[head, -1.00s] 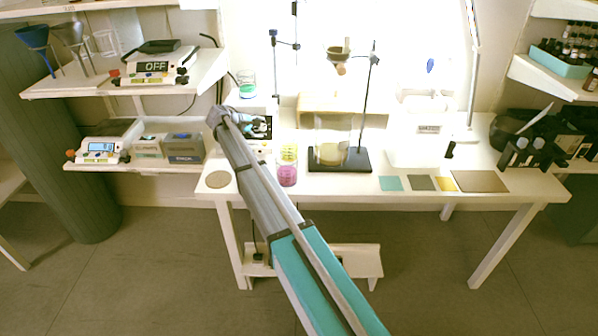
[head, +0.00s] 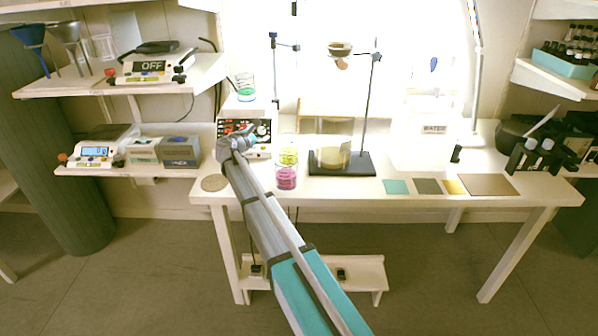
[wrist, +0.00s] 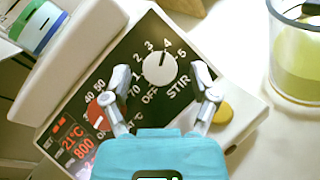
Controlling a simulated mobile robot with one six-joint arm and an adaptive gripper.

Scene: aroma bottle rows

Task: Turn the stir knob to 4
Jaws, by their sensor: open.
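The stir knob (wrist: 160,67) is a round white dial on the dark panel of the hotplate stirrer (head: 262,131), ringed by OFF and the numbers 1 to 5. My gripper (wrist: 163,80) is open, with one finger on each side of the knob in the wrist view. Gaps show between the fingertips and the knob. In the head view, my gripper (head: 235,145) is in front of the stirrer's panel and hides part of it.
A red knob (wrist: 97,117) and red-lit display (wrist: 73,143) are left of the stir knob. A yellow button (wrist: 223,112) is close to the right finger. Beakers with yellow (head: 288,156) and pink (head: 287,179) liquid stand right of my gripper.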

